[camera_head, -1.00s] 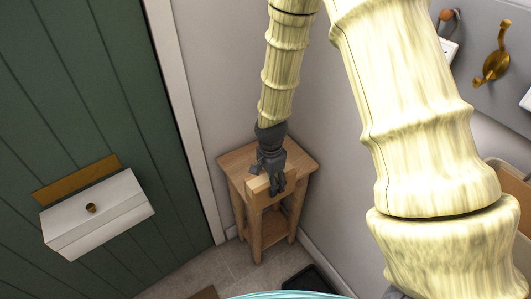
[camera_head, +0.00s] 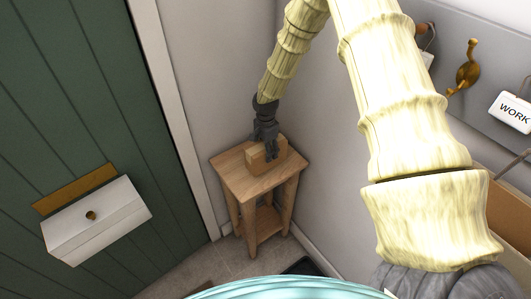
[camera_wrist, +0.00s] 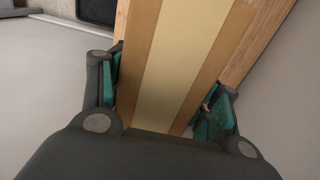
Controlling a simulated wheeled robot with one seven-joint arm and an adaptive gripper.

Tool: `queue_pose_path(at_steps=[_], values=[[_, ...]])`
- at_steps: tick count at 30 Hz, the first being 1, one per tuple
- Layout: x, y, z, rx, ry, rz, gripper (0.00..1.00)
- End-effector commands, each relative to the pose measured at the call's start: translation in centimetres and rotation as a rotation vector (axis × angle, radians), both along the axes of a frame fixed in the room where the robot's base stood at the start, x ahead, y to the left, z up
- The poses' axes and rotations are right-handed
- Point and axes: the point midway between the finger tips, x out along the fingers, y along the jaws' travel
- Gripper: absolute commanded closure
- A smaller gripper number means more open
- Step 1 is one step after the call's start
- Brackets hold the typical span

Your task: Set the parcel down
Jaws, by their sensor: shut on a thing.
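The parcel (camera_head: 266,155) is a small brown cardboard box. It is at the wooden side table (camera_head: 234,172), over the back right part of its top. In the wrist view the parcel (camera_wrist: 180,65) fills the space between the fingers, with a paler tape strip along its middle. My gripper (camera_head: 267,148) is shut on the parcel from above, with green pads (camera_wrist: 208,122) at its sides. I cannot tell whether the parcel's underside touches the table top.
The table stands in a corner between a green panelled door (camera_head: 80,120) and a grey wall. A white box (camera_head: 97,222) with a round knob is on the door. Brass hooks (camera_head: 466,70) and a "WORK" tag (camera_head: 514,112) are at right. The table's front left is clear.

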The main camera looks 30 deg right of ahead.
Motion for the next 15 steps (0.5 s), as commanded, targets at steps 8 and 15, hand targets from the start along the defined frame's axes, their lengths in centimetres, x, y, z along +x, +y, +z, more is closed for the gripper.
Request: queue_pose_path(at_steps=[8,15], values=[[0.2,-0.1,-1.2,0.001,0.002,0.001,0.75],[0.2,0.0,-3.1,0.000,0.001,0.002,0.75]])
